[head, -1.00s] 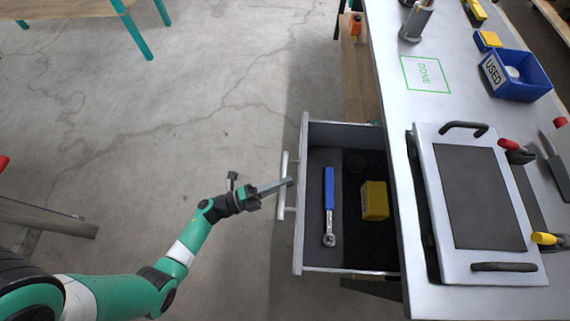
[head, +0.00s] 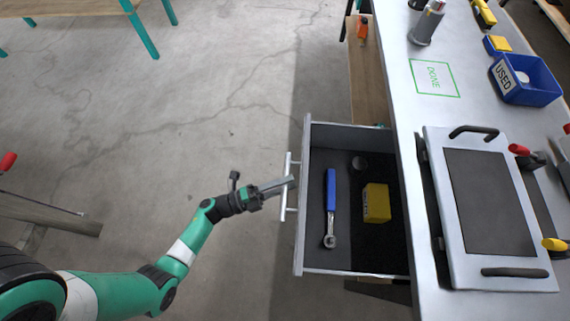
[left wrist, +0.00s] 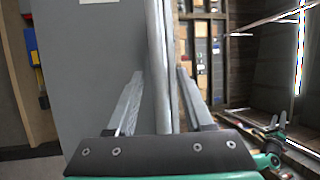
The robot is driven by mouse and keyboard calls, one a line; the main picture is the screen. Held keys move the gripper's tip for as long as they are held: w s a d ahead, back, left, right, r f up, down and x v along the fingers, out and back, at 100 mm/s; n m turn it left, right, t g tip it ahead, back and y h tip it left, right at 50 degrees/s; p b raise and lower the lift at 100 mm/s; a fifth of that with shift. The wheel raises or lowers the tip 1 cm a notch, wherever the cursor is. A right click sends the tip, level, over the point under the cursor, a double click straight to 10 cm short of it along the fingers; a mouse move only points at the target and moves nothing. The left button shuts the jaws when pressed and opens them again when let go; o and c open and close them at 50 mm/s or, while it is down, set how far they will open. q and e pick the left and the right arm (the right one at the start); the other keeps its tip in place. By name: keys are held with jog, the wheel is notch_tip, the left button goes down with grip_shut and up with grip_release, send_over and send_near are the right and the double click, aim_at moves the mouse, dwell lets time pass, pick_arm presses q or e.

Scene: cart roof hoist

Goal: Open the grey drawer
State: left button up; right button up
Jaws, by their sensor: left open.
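The grey drawer (head: 302,245) is pulled well out from the left side of the workbench. Its pale handle bar (head: 285,207) runs along the drawer front. My left gripper (head: 291,181) is at the handle, its jaws open. In the left wrist view, the handle bar (left wrist: 165,60) stands between the two fingers, with the drawer front (left wrist: 90,70) to the left. I cannot tell whether the fingers touch the bar.
The bench (head: 400,70) carries a framed panel (head: 450,225) and a blue "USED" bin (head: 530,85).

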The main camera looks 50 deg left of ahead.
pick_arm(q)
jog(key=shift+s+a, duration=0.1)
jog(key=p+v, duration=0.1)
jog(key=v, duration=1)
jog(key=shift+s+f, duration=0.15)
jog(key=shift+s, duration=0.1)
